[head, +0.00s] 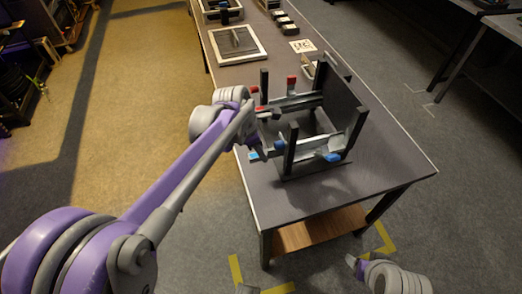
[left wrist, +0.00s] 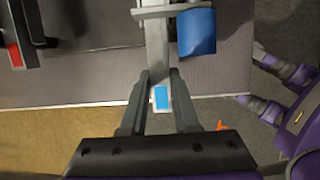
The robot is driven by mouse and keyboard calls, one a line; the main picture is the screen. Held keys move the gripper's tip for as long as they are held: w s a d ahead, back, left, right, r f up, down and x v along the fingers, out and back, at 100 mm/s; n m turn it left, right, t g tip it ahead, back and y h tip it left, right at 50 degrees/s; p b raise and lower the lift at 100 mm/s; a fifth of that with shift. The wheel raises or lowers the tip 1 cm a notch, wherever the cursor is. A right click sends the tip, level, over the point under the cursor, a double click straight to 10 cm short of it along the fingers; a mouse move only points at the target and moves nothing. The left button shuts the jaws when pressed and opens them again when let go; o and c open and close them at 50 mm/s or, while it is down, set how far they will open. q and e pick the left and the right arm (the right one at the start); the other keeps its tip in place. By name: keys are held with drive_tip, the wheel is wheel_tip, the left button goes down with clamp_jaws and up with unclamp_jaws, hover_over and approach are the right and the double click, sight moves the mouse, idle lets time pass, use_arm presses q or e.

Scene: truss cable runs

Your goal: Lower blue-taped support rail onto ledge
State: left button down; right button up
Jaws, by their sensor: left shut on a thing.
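The blue-taped support rail (head: 310,155) is a grey bar with blue tape, running along the near side of a dark frame (head: 298,172) on the table. In the left wrist view the rail (left wrist: 157,55) runs away from me, with a blue patch on its near end and a blue piece (left wrist: 197,32) beside it farther out. My left gripper (head: 262,152) is shut on the rail's left end; its fingers also show in the left wrist view (left wrist: 160,100). I cannot tell whether the rail touches the ledge. My right gripper (head: 354,262) is low, in front of the table, its jaws unclear.
A similar rail with red parts (head: 290,103) lies on the frame's far side. Dark posts and a tall panel (head: 345,105) rise around the rails. A framed panel (head: 238,43) and small dark blocks (head: 283,22) are farther back. The table's front right corner is clear.

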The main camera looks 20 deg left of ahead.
use_arm(q)
drive_tip(key=c, duration=0.6)
unclamp_jaws()
drive_tip(key=shift+r+p, duration=3.1)
drive_tip(key=shift+r, duration=1.4)
drive_tip(key=shift+s, duration=0.1)
